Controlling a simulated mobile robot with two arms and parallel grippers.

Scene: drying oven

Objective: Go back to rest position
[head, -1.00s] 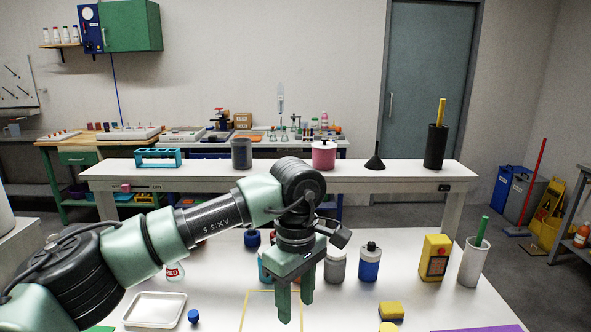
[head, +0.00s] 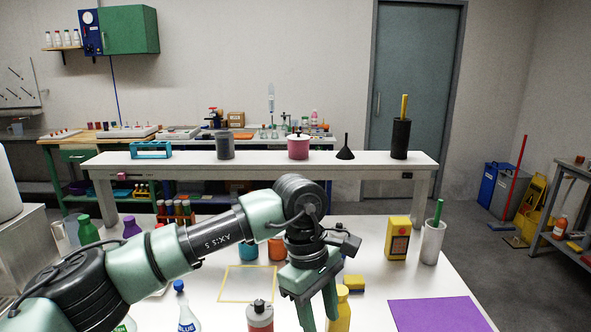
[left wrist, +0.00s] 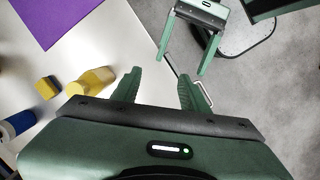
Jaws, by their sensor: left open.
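My left gripper (head: 318,312) is open and empty in the head view, at the lower middle, in front of a yellow bottle (head: 342,312). In the left wrist view its two green fingers (left wrist: 160,88) are spread, with nothing between them; the yellow bottle (left wrist: 92,82) lies to their left in the picture. My right gripper (left wrist: 182,66) shows at the top of the left wrist view, with its fingers apart and empty over the grey floor. It is outside the head view.
The white table (head: 375,280) bears a purple mat (head: 438,313), a yellow box (head: 397,238), a white cup (head: 432,243), a yellow sponge (head: 354,282) and several bottles. A bench (head: 270,170) stands behind. Grey floor (left wrist: 270,105) lies beyond the table edge.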

